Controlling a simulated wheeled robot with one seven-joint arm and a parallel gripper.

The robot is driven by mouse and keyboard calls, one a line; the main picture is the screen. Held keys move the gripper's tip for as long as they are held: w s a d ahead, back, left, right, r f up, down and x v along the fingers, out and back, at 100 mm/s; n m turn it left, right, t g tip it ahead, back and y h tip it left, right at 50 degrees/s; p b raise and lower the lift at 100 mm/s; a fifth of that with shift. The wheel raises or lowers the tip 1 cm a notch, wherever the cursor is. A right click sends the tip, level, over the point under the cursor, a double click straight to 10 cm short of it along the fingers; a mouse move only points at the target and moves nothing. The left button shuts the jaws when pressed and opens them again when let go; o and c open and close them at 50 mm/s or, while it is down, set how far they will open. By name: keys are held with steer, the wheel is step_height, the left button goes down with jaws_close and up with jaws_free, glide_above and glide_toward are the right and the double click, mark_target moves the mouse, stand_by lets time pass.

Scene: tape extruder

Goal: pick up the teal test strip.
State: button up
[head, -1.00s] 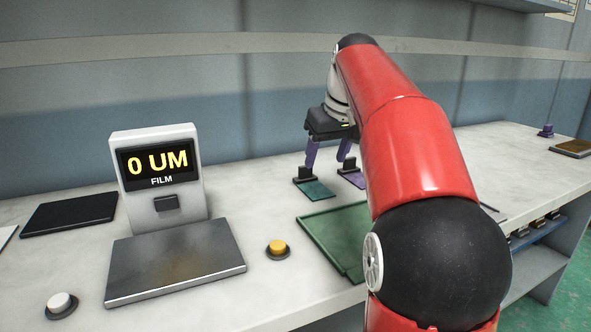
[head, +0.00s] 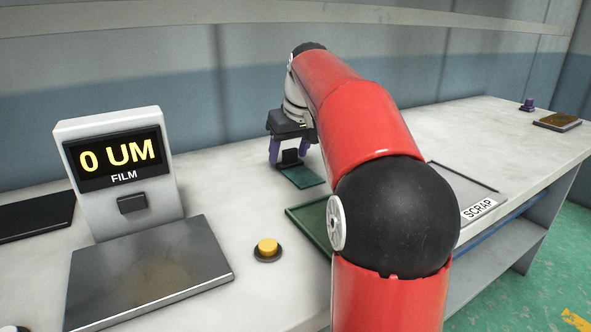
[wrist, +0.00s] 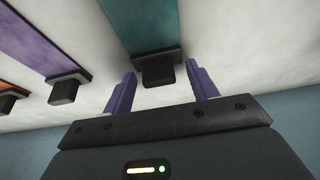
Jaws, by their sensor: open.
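The teal test strip (head: 302,176) lies flat on the bench with a black grip block at its back end. In the wrist view the teal strip (wrist: 143,22) runs away from me, and its black block (wrist: 158,69) sits just ahead of and between my fingertips. My gripper (head: 289,153) is open, its purple fingers on either side of the block in the head view. In the wrist view my gripper (wrist: 162,88) holds nothing. Whether the fingers touch the block cannot be told.
A purple strip (wrist: 47,42) and an orange strip (wrist: 14,75) with black blocks lie beside the teal one. A film gauge (head: 120,170) reading 0 UM, a metal plate (head: 150,270), a yellow button (head: 267,248), a green tray (head: 305,226) and a scrap tray (head: 470,189) share the bench.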

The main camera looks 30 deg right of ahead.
steer(key=shift+f, duration=0.1)
steer(key=shift+c, duration=0.2)
steer(key=c, duration=1)
step_height(320, 180, up, 10)
steer(key=p, duration=0.3)
steer(key=shift+w+f, duration=0.1)
steer(key=shift+f, duration=0.1)
steer(key=shift+r, duration=0.25)
